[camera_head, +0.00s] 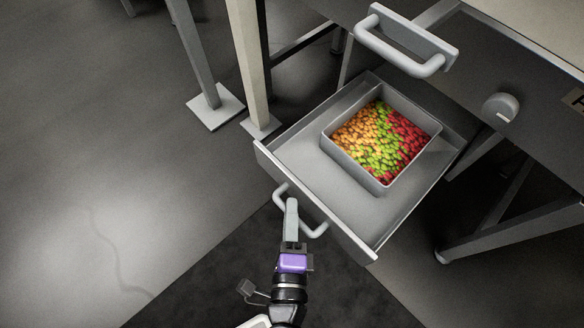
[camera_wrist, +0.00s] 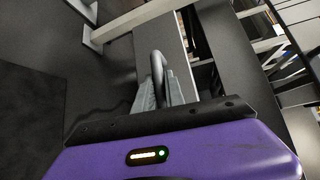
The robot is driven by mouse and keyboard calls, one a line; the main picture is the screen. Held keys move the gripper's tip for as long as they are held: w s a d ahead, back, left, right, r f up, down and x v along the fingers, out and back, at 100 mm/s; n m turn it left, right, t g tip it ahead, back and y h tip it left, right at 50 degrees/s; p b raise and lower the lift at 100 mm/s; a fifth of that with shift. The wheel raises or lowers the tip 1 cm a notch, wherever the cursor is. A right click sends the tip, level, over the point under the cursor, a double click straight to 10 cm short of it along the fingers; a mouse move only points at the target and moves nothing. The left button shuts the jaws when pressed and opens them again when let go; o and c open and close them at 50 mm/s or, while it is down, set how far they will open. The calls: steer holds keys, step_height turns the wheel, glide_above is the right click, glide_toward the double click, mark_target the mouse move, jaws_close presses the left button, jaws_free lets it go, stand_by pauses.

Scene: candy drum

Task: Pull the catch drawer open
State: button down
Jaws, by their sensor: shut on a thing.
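The catch drawer (camera_head: 278,152) stands pulled out from under the machine, its grey floor and front panel showing. A grey bin (camera_head: 352,163) full of orange, green and red candies sits inside it. My gripper (camera_head: 291,204) is at the drawer's front, shut on the bar of the drawer handle (camera_head: 314,233). In the wrist view the handle (camera_wrist: 157,66) passes between my gripper's fingers (camera_wrist: 161,92). The part of the handle between the fingers is hidden.
Another grey handle (camera_head: 402,48) and a round knob (camera_head: 500,107) are on the machine above the drawer. Machine legs (camera_head: 249,60) with foot plates stand at the drawer's left. Open floor (camera_head: 130,170) lies to the left, with a dark mat below the drawer.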

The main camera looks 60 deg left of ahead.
steer(key=c, duration=1.4)
jaws_free()
steer(key=b+v, duration=0.1)
steer(key=v, duration=0.6)
steer(key=shift+s+d, duration=0.15)
steer(key=shift+d, duration=0.25)
steer(key=shift+d, duration=0.1)
